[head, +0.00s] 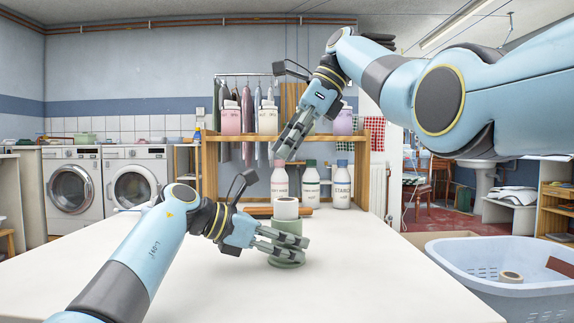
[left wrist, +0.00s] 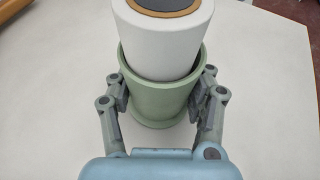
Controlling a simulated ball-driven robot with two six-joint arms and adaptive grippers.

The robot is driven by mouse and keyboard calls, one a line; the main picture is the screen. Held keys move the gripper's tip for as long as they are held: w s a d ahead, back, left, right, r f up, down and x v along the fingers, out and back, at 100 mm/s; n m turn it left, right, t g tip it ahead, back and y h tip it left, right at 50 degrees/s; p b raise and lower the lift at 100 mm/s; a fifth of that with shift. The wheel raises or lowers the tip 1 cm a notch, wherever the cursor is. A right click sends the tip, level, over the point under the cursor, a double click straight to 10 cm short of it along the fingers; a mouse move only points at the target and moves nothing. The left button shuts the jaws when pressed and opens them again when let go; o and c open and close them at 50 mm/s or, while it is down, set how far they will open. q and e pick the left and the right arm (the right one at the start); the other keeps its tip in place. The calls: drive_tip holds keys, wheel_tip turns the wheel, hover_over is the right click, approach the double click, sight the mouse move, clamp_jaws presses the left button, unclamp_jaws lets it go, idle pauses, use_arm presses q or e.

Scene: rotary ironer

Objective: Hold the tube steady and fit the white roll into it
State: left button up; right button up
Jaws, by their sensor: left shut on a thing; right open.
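The green tube (head: 287,253) stands upright on the white table. My left gripper (head: 290,242) is shut on it, with a finger on each side in the left wrist view (left wrist: 160,95). The white roll (head: 286,208) sits upright in the mouth of the tube, its upper part above the rim. In the left wrist view the roll (left wrist: 163,45) stands inside the rim of the green tube (left wrist: 158,102), a little off-centre with a gap at the right. My right gripper (head: 287,150) is open and empty, above the roll and apart from it.
Several bottles (head: 311,186) stand behind the tube before a wooden shelf (head: 378,160). The white table (head: 370,285) is clear in front and to the right.

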idle(0.3)
use_arm(q)
drive_tip(key=o, duration=1.2)
